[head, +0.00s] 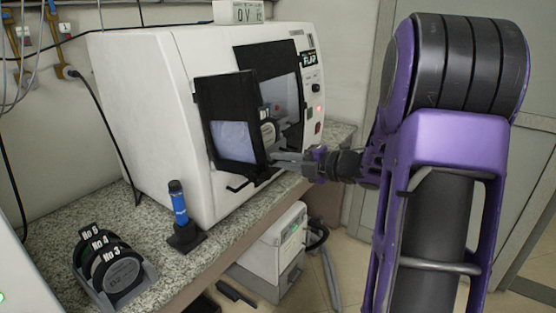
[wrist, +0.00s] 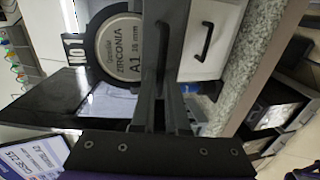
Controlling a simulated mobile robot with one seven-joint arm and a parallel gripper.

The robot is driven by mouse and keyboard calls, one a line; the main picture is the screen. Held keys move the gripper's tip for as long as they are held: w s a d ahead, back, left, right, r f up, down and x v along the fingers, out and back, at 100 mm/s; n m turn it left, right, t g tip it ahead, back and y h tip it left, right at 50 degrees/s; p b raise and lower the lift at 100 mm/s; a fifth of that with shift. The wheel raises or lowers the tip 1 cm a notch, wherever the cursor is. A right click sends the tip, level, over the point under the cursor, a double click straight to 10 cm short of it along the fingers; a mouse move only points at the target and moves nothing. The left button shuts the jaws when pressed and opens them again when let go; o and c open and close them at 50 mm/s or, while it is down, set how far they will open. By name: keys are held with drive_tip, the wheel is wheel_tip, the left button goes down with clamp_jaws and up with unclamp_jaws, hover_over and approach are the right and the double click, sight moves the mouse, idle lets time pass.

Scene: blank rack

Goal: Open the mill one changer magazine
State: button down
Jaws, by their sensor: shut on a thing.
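The white mill (head: 150,100) stands on the speckled bench with its black windowed door (head: 232,125) standing open on the front. A disc marked No 1 (head: 268,132) shows at the opening; in the wrist view its label reads Zirconia A1 16 mm (wrist: 119,52). My gripper (head: 278,160) reaches in from the right, just below the disc. In the wrist view my gripper (wrist: 165,95) is shut on a dark grey part in front of the disc, which looks like the changer magazine (wrist: 168,40). Its exact grip point and the magazine's inner part are hidden.
A rack of numbered discs (head: 112,275) and a blue tube in a black stand (head: 181,215) stand on the bench (head: 215,250) at the left. A black handle (head: 240,186) sits low on the mill. A white unit (head: 275,245) stands below the bench.

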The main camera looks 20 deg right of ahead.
drive_tip(key=c, duration=0.9)
unclamp_jaws()
drive_tip(key=shift+c, duration=0.2)
drive_tip(key=v, duration=1.7)
drive_tip(key=shift+s+p, duration=0.2)
drive_tip(key=shift+p, duration=0.2)
drive_tip(key=shift+d+r, duration=0.1)
drive_tip(key=shift+r, duration=0.05)
